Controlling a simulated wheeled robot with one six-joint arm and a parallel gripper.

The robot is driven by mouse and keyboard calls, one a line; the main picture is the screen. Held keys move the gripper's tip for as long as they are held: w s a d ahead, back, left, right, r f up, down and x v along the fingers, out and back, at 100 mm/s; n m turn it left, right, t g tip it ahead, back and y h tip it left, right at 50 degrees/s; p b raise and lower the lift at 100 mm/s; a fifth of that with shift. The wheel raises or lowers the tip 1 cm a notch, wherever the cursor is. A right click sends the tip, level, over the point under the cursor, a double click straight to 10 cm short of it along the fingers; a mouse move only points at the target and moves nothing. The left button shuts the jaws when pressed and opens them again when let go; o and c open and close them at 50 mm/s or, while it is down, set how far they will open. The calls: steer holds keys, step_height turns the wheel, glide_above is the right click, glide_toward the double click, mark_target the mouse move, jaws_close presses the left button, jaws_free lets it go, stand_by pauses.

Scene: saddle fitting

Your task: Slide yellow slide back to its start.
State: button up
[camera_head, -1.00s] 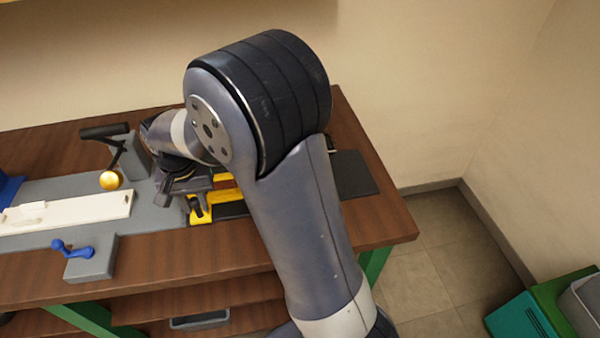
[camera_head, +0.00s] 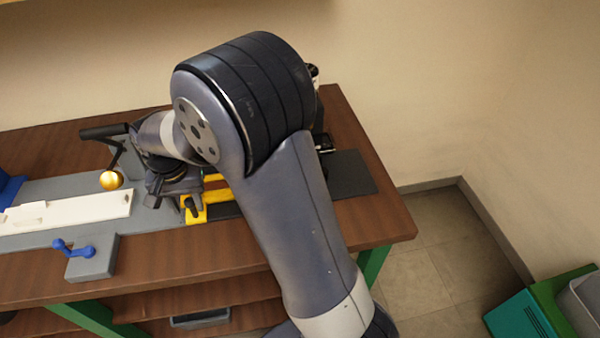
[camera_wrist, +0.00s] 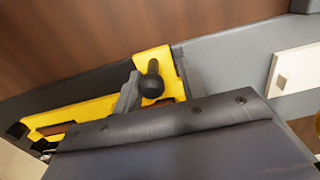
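The yellow slide (camera_head: 191,216) lies on the workbench fixture, to the right of the white board, with its dark upright knob (camera_head: 193,206). In the wrist view the yellow slide (camera_wrist: 75,113) runs left from its wide end, where the black knob (camera_wrist: 151,82) stands. My gripper (camera_head: 174,199) is low over the knob end. In the wrist view my gripper (camera_wrist: 156,86) has one grey finger close against the knob's left side and the other apart to its right; contact is not clear. The gripper body and arm hide part of the slide.
The white board (camera_head: 75,213) lies left of the slide on the grey base plate. A lever with a gold ball (camera_head: 111,180) stands behind it, close to my gripper. A grey block with a blue handle (camera_head: 90,262) is at the front. A dark pad (camera_head: 355,172) lies at right.

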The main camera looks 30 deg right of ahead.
steer(key=shift+o, duration=0.7)
steer(key=shift+a, duration=0.15)
steer(key=shift+r, duration=0.1)
steer(key=shift+r, duration=0.2)
steer(key=r+p, duration=0.5)
steer(key=shift+d+r, duration=0.2)
steer(key=shift+r, duration=0.05)
steer(key=shift+f, duration=0.1)
